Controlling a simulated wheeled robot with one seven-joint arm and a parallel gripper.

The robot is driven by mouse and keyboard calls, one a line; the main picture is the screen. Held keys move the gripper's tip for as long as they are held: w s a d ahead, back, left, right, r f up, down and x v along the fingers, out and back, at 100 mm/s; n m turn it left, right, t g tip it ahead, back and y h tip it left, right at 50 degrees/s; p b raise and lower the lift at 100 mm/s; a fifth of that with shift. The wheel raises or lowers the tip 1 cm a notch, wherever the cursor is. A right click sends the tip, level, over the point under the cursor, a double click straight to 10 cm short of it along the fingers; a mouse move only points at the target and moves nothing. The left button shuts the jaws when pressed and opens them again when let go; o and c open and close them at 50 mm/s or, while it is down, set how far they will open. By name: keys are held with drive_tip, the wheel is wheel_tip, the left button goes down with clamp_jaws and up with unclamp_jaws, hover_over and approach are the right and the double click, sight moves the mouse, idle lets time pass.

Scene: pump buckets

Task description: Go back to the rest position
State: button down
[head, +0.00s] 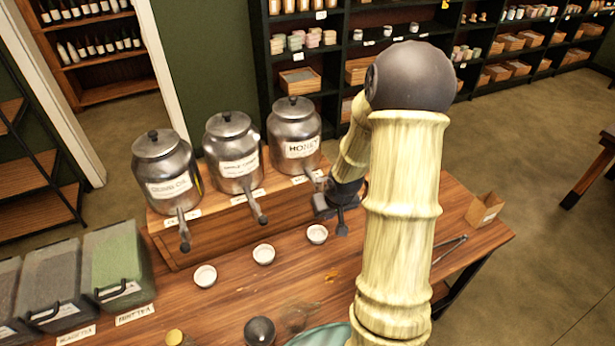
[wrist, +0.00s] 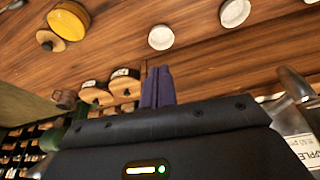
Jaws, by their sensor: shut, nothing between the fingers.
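My gripper (head: 342,229) hangs over the wooden table, just right of the white cup by the honey canister. It is partly hidden by its own body in the head view. In the wrist view its dark fingers (wrist: 157,87) are together with nothing between them. The metal honey canister (head: 294,128) stands at the right of a row on a wooden stand, close to my gripper. The middle canister (head: 232,150) and the left canister (head: 165,172) stand beside it. White cups stand in front of the taps: right (head: 317,234), middle (head: 263,254) and left (head: 205,276).
Bins of tea (head: 117,262) stand at the left. A teal dish (head: 322,336), a dark round item (head: 260,331) and clear glassware (head: 295,317) are near the front. Tongs (head: 450,248) and an open box (head: 485,210) lie at the right. Shelves (head: 355,50) line the back wall.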

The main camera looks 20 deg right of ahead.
drive_tip(key=s+a+r+n+g, duration=0.1)
drive_tip(key=s+a+r, duration=0.9)
drive_tip(key=s+a, duration=0.2)
drive_tip(key=shift+s+a, duration=0.15)
drive_tip(key=shift+a, duration=0.45)
drive_tip(key=shift+r, duration=0.15)
drive_tip(key=shift+d, duration=0.1)
